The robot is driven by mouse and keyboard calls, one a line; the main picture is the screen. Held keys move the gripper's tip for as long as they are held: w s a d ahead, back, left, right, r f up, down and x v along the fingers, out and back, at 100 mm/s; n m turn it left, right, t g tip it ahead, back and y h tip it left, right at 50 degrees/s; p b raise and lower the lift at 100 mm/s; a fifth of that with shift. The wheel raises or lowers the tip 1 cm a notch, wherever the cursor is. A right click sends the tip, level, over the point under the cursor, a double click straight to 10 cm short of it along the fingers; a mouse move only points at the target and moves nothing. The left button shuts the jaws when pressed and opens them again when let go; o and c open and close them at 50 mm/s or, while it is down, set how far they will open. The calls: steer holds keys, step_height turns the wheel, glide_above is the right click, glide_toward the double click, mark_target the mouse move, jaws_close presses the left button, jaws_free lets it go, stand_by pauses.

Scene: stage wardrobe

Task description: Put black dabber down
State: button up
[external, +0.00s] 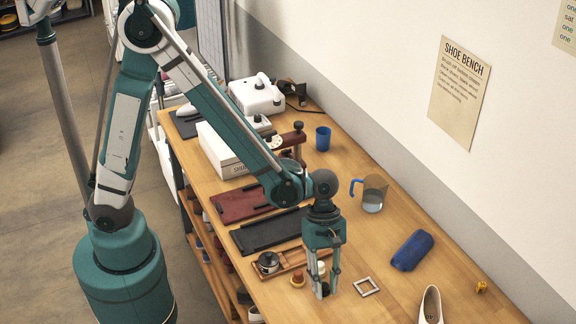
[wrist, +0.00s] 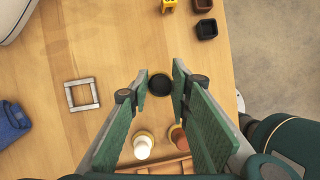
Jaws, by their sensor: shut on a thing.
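My gripper (external: 325,293) points down over the wooden bench, near its front edge. In the wrist view its green pads (wrist: 160,88) close on the black dabber (wrist: 159,85), seen as a dark round shape between the fingertips. In the external view the fingers largely hide the dabber. I cannot tell whether it touches the bench. A white-topped dabber (wrist: 143,146) and a reddish-brown dabber (wrist: 178,138) stand close by, near the wooden tray (wrist: 165,167). The tray also shows left of my gripper in the external view (external: 291,262).
A small square frame (external: 367,287) lies just right of my gripper. A jug (external: 373,195) stands behind. A black mat (external: 268,232) lies left. Bare wood surrounds the frame.

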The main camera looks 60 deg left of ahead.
mark_target(324, 294)
steer(key=shift+f, duration=0.2)
steer(key=shift+f, duration=2.1)
steer(key=shift+f+b, duration=0.15)
steer(key=shift+b, duration=0.3)
steer(key=o, duration=1)
steer(key=shift+c, duration=0.2)
steer(key=shift+r+p, duration=0.25)
steer(key=shift+p, duration=0.05)
steer(key=p+v, duration=0.1)
steer(key=v, duration=1)
steer(key=shift+a+r, duration=0.15)
steer(key=shift+r, duration=0.25)
